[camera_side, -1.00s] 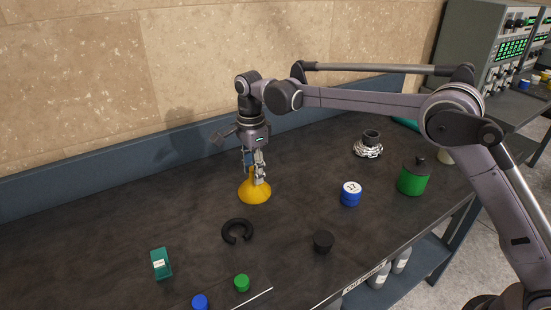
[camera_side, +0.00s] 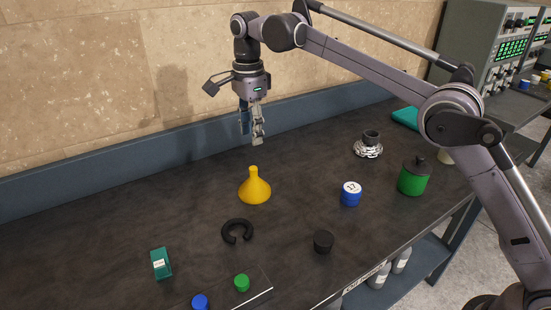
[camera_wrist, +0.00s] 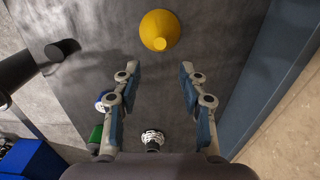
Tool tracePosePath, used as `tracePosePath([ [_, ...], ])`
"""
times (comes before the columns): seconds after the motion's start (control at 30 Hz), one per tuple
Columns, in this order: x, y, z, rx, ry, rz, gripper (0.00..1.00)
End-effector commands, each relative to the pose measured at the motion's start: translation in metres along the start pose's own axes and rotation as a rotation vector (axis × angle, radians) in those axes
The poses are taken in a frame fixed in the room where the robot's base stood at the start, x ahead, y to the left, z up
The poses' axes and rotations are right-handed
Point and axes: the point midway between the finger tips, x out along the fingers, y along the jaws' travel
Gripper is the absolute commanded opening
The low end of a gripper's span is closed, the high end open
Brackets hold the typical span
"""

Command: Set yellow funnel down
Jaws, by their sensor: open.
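The yellow funnel (camera_side: 254,188) stands on the dark bench top, wide mouth down and its narrow stem pointing up. It also shows from above in the wrist view (camera_wrist: 160,31), beyond the fingertips. My gripper (camera_side: 252,138) is above the funnel, clear of its stem and not touching it. In the wrist view my gripper (camera_wrist: 157,72) has its two fingers spread apart with nothing between them.
A black C-shaped ring (camera_side: 237,231) lies just in front of the funnel. A black cylinder (camera_side: 323,241), a blue container (camera_side: 350,195), a green canister (camera_side: 412,178) and a metal fitting (camera_side: 368,146) stand to the right. A teal box (camera_side: 161,263) is front left. Bench left of the funnel is clear.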

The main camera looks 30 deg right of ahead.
Motion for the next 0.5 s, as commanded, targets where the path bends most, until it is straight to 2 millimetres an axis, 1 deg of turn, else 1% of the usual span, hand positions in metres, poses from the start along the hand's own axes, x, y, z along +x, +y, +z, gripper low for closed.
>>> tracePosePath([
  [0.13, -0.007, 0.002, -0.003, -0.013, -0.002, -0.005, 0.42],
  [0.23, -0.016, 0.006, -0.011, -0.063, -0.006, -0.025, 0.42],
  [0.37, -0.031, 0.019, -0.03, -0.192, -0.012, -0.077, 0.42],
  [0.5, -0.045, 0.042, -0.055, -0.359, -0.007, -0.144, 0.42],
])
